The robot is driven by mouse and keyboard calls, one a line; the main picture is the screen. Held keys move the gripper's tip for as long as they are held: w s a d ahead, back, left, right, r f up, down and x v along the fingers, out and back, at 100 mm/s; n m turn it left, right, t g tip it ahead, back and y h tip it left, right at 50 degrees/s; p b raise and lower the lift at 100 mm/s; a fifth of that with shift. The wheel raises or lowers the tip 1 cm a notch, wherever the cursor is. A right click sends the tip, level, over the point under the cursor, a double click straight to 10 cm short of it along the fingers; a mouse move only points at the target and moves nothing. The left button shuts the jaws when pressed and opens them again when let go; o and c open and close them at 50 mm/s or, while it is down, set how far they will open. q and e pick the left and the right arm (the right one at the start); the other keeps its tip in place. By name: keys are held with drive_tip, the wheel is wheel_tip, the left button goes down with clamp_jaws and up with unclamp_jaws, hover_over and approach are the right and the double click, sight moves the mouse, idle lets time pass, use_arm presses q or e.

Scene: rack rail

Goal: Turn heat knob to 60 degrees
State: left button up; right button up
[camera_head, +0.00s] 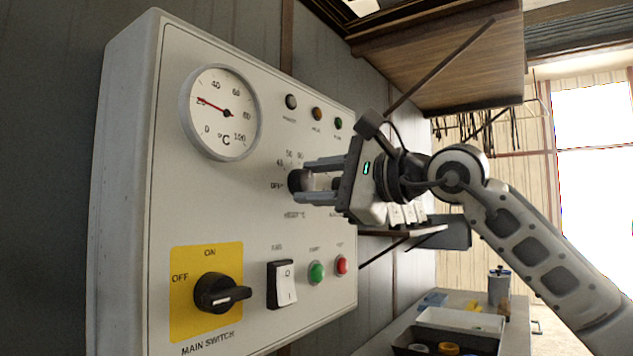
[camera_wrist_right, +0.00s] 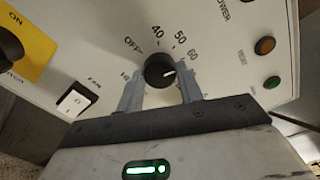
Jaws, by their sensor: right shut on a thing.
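The heat knob (camera_wrist_right: 160,70) is a round black knob with a white mark, on the front of a pale control panel (camera_head: 150,215). My right gripper (camera_wrist_right: 160,92) is shut on it, one finger on each side. In the wrist view the labels OFF, 40, 50 and 60 run around it, and the white mark points right, toward about 60 or a little past it; I cannot tell exactly. In the head view my right gripper (camera_head: 308,183) reaches the knob from the right and the fingers partly hide it. My left gripper is out of view.
A round dial thermometer (camera_head: 222,112) has its red needle near 20. Below are the main switch (camera_head: 218,292) on a yellow plate, a white rocker switch (camera_head: 284,285), a green button (camera_head: 316,272) and a red button (camera_head: 341,265). Small lamps (camera_head: 317,114) sit above the knob.

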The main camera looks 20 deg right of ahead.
drive_tip(key=o, duration=0.9)
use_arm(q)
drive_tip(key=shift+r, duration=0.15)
use_arm(e)
drive_tip(key=shift+o, duration=0.4)
drive_tip(key=shift+d, duration=0.1)
drive_tip(key=shift+s+d, duration=0.2)
drive_tip(key=shift+s, duration=0.1)
use_arm(q)
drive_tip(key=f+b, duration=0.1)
drive_tip(key=b, duration=0.1)
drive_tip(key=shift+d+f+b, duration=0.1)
drive_tip(key=shift+b, duration=0.3)
use_arm(e)
drive_tip(key=v, duration=1.5)
